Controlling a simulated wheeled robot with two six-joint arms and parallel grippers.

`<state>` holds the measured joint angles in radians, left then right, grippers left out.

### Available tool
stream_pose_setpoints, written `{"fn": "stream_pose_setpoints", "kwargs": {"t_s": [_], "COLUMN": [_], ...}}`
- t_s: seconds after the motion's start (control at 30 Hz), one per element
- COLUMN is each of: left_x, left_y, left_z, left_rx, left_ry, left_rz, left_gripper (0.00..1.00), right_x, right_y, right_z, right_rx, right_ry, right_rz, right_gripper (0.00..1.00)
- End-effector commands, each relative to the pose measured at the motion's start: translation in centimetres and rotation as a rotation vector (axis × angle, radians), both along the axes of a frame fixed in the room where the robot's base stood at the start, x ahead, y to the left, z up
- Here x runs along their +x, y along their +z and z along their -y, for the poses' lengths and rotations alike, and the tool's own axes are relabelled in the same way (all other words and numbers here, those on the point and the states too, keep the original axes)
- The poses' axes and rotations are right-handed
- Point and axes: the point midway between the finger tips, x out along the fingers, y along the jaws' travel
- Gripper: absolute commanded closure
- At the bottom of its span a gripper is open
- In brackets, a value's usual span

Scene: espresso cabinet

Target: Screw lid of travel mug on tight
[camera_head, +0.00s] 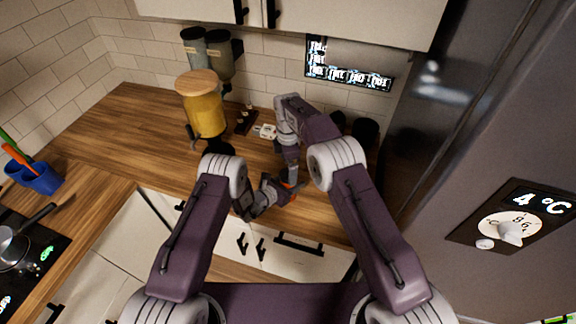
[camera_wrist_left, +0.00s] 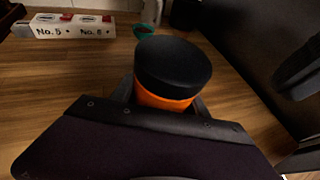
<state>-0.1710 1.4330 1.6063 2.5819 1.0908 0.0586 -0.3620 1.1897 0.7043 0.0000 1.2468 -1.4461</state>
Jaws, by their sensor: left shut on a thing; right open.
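The travel mug (camera_wrist_left: 160,97) has an orange body and stands upright between the fingers of my left gripper. Its wide black lid (camera_wrist_left: 173,62) sits on top; I cannot tell how tight it is. In the head view the mug (camera_head: 291,186) shows only as a small orange patch near the counter's front. My left gripper (camera_head: 278,190) is shut on the mug body. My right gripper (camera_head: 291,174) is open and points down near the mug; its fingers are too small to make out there. A dark part of my right gripper shows at the right in the left wrist view, apart from the lid.
The wooden counter (camera_head: 120,140) has free room on the left. A yellow dispenser (camera_head: 203,108) with a wooden lid stands behind. A white box marked No. 5 and No. 8 (camera_wrist_left: 70,27) and a small green item (camera_wrist_left: 145,31) lie beyond the mug. A fridge (camera_head: 480,120) bounds the right.

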Motion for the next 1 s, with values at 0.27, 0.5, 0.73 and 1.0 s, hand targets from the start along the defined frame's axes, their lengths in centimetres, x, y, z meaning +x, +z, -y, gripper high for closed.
{"fn": "stream_pose_setpoints", "kwargs": {"t_s": [0.27,0.5,0.73,1.0], "left_x": [-0.1,-0.1,-0.1,-0.1], "left_y": [-0.1,-0.2,-0.1,-0.1], "left_z": [0.0,0.0,0.0,0.0], "left_rx": [0.002,0.002,0.001,0.001], "left_ry": [0.0,0.0,0.0,0.0], "left_rz": [-0.004,-0.004,-0.003,-0.002], "left_gripper": [1.0,1.0,1.0,0.23], "right_x": [0.1,0.0,-0.1,-0.1], "right_y": [3.5,6.9,7.5,7.5], "right_z": [0.0,0.0,0.0,0.0], "right_rx": [0.002,0.001,0.0,0.0], "right_ry": [0.0,0.0,0.0,0.0], "right_rz": [0.005,0.003,0.0,0.001], "right_gripper": [0.0,0.0,0.0,0.0]}}
